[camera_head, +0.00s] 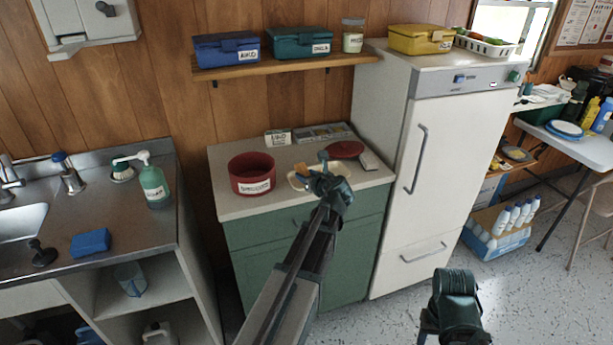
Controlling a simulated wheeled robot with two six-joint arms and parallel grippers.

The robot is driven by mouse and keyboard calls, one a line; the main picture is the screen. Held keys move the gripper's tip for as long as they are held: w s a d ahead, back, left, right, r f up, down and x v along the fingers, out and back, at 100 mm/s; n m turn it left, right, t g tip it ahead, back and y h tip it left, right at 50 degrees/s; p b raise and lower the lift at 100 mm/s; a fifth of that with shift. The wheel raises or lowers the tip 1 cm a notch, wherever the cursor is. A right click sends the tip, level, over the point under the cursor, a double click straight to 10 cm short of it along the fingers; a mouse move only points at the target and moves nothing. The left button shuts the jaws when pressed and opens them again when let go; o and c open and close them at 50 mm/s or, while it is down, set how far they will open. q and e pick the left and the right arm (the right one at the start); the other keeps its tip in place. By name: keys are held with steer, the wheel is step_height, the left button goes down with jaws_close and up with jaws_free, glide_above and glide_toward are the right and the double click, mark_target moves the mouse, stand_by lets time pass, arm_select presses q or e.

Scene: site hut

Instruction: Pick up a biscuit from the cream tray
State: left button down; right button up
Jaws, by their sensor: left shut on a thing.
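The cream tray (294,183) lies on the green cabinet's worktop, mostly hidden behind my left gripper. My left gripper (322,166) is over the tray and shut on a small tan biscuit (313,158), of which only part shows. I cannot tell whether the biscuit still touches the tray. Other biscuits cannot be made out. Part of my right arm (452,300) shows low at the right, in front of the fridge; its fingertips cannot be made out.
A red labelled tin (251,173) stands left of the tray. A dark red oval thing (345,149), a small box (278,137) and a grey compartment tray (322,133) lie behind. A wall shelf (280,67) hangs above. The white fridge (455,150) bounds the right.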

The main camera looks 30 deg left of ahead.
arm_select(q)
steer(key=s+d+r, duration=0.1)
steer(key=s+d, duration=0.9)
steer(key=d, duration=0.2)
steer(key=shift+s+r+p, duration=0.35)
steer(key=shift+s+r, duration=0.05)
arm_select(e)
steer(key=shift+r, duration=0.85)
